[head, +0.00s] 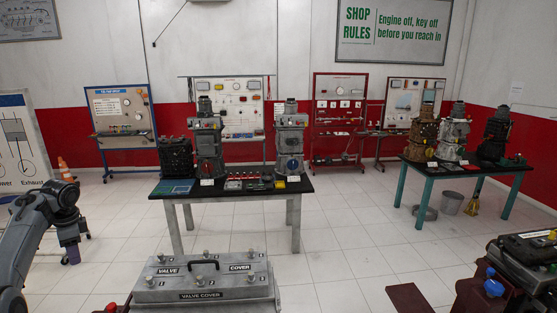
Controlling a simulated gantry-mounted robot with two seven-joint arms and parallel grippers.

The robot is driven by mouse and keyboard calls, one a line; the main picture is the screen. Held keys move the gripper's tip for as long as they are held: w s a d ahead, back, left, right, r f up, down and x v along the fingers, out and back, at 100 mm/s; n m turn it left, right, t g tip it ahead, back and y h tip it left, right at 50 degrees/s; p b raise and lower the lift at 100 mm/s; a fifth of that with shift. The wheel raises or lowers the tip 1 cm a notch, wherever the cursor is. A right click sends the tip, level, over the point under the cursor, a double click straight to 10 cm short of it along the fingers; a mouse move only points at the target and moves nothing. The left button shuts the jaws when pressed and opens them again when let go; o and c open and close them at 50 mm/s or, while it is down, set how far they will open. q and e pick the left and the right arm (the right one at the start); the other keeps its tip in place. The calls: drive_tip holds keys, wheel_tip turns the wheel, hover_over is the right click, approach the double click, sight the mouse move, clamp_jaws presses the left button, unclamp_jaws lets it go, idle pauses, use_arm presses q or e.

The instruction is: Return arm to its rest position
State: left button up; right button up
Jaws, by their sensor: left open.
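My left arm comes in from the left edge, and its gripper (74,246) points down over the tiled floor. It is open, holds nothing that I can see, and touches nothing. My right gripper is not in view. A grey valve cover (204,278) with a black handle and several bolt knobs on top is at the bottom centre, to the right of my left gripper and apart from it.
A dark-topped table (232,194) with engine blocks stands ahead. Another table with teal legs (430,187) bears engines at the right. A dark engine with a blue cap (493,288) is at the lower right. An orange cone (64,169) stands at the far left.

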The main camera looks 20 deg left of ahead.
use_arm(q)
drive_tip(key=w+d+f+y, duration=0.3)
drive_tip(key=d+f+y, duration=0.4)
drive_tip(key=d+y, duration=0.2)
drive_tip(key=s+d+f+m+t+h, duration=0.15)
drive_tip(key=s+d+f, duration=0.25)
drive_tip(key=d, duration=0.4)
drive_tip(key=s+d+f+m+t, duration=0.1)
drive_tip(key=s+d+f+t, duration=0.15)
drive_tip(key=d+f, duration=0.45)
drive_tip(key=s+d+f+m+t+h, duration=0.15)
drive_tip(key=s+d, duration=0.25)
drive_tip(key=d, duration=0.6)
drive_tip(key=s+d+f+h, duration=0.2)
drive_tip(key=s+d, duration=0.6)
drive_tip(key=d, duration=0.2)
drive_tip(key=s+d+f+n+g+h, duration=0.1)
drive_tip(key=s+d+f+n+h, duration=0.15)
drive_tip(key=d+n+h, duration=0.75)
drive_tip(key=d+r+m+y+p, duration=0.3)
drive_tip(key=d+r+y+p, duration=0.1)
drive_tip(key=r+p, duration=0.4)
drive_tip(key=shift+w+d+r+m+p, duration=0.3)
drive_tip(key=shift+w+d+r+p, duration=0.1)
drive_tip(key=shift+p, duration=0.4)
